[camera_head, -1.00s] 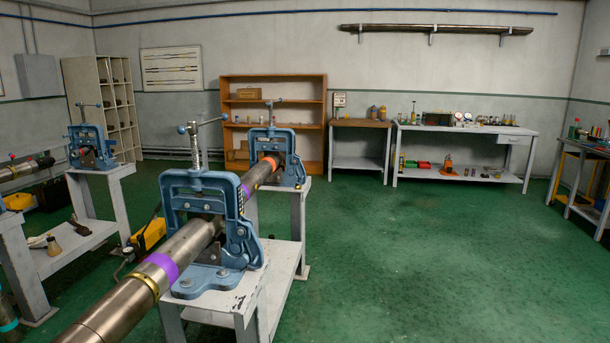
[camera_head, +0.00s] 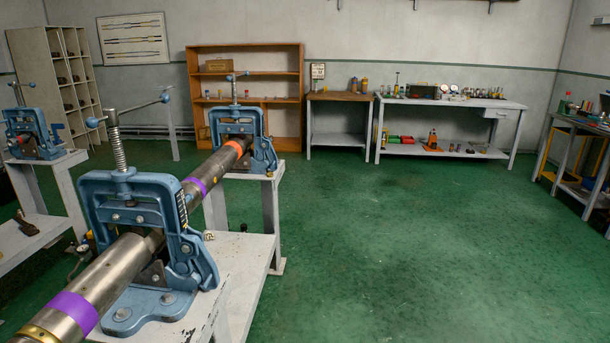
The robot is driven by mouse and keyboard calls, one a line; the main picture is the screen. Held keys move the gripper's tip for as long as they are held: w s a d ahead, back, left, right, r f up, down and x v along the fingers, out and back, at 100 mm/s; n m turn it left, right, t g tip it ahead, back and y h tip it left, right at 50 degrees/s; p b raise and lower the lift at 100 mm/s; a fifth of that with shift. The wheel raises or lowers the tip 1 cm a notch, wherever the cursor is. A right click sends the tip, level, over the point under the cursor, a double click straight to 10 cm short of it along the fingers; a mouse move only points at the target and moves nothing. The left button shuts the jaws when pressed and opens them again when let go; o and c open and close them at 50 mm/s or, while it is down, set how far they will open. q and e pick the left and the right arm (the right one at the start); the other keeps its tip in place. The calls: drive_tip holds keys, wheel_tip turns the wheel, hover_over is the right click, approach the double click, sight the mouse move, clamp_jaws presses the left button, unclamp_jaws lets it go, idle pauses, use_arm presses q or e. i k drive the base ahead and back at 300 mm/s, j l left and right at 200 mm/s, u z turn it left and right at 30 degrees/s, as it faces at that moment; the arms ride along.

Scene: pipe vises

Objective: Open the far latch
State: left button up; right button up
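Two blue pipe vises stand in line on grey stands, with a long steel pipe (camera_head: 100,278) running through them. The near vise (camera_head: 135,215) is at the lower left, with a screw and T-handle on top. The far vise (camera_head: 240,135) stands behind it, slightly right, also with a screw and handle. The near vise's latch side (camera_head: 188,240) faces right. The far vise's latch is too small to make out clearly. The pipe has purple bands and an orange band near the far vise. Neither of my grippers is in view.
Another blue vise (camera_head: 32,132) stands on a bench at the far left. A wooden shelf (camera_head: 245,58), a small table (camera_head: 340,97) and a workbench (camera_head: 450,102) line the back wall. A table stands at the right edge. The green floor (camera_head: 400,240) right of the vises is clear.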

sight(272, 154)
drive_tip(key=i+z, duration=0.25)
drive_tip(key=i, duration=1.7)
drive_tip(key=i+u, duration=0.1)
drive_tip(key=i, duration=0.4)
drive_tip(key=i+l+u, duration=0.15)
drive_tip(key=i, duration=0.3)
drive_tip(key=i+l+u, duration=0.1)
drive_tip(key=i, duration=0.4)
drive_tip(key=i+l+u, duration=0.15)
drive_tip(key=i, duration=0.3)
